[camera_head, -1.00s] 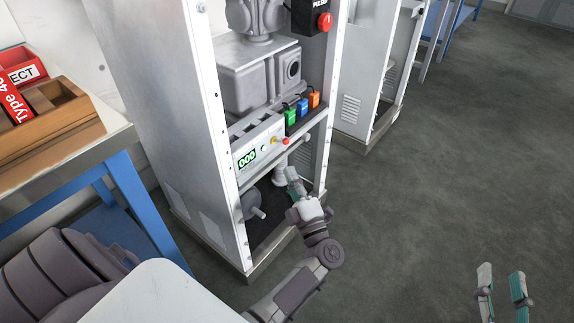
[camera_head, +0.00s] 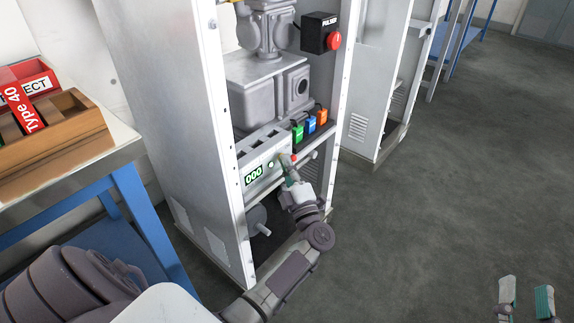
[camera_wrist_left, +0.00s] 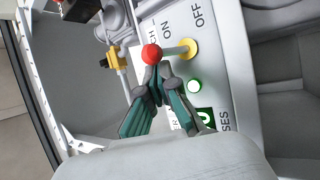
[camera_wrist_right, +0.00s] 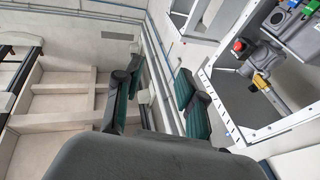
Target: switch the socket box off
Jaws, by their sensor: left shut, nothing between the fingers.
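The socket box (camera_head: 262,157) is a pale box with a green "000" display on a shelf inside the white cabinet. In the left wrist view its panel (camera_wrist_left: 222,65) shows ON and OFF labels, a lit green lamp (camera_wrist_left: 194,86) and a switch lever with a red ball (camera_wrist_left: 152,54) on a yellow base (camera_wrist_left: 189,48). The lever leans to the ON side. My left gripper (camera_head: 288,166) is shut and empty, its tips (camera_wrist_left: 160,70) right beside the red ball; I cannot tell whether they touch. My right gripper (camera_head: 525,293) is open and empty over the floor, far from the box.
Green, blue and orange blocks (camera_head: 310,125) sit right of the box. A red push button (camera_head: 334,40) on a black box is above. The cabinet's front posts (camera_head: 228,150) flank the opening. A bench with a wooden tray (camera_head: 60,135) stands left. The floor at right is clear.

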